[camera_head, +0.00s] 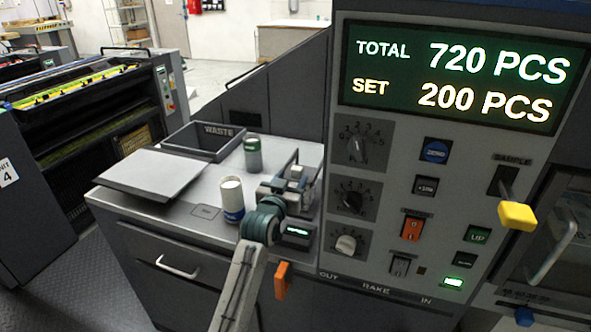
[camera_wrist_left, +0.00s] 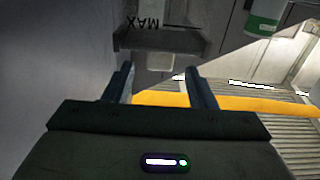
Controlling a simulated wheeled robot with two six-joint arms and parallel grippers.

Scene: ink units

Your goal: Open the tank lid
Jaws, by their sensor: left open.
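My left gripper (camera_head: 288,186) is over the counter, beside the panel's left side. In the left wrist view its two fingers (camera_wrist_left: 163,84) stand apart with nothing held between them. Just beyond the fingertips is a dark grey ledge (camera_wrist_left: 185,41) with an upside-down "MAX" mark. A small pale block (camera_wrist_left: 160,62) sits under it, roughly in line with the finger gap. I cannot tell for certain which part is the tank lid; the gripper hides much of this spot in the head view. My right gripper is not in view.
A white-and-blue can (camera_head: 232,198) stands left of my gripper, and a green-topped can (camera_head: 253,153) behind it. A waste bin (camera_head: 183,140) and a flat grey plate (camera_head: 152,172) lie farther left. An orange handle (camera_head: 282,281) juts from the counter front.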

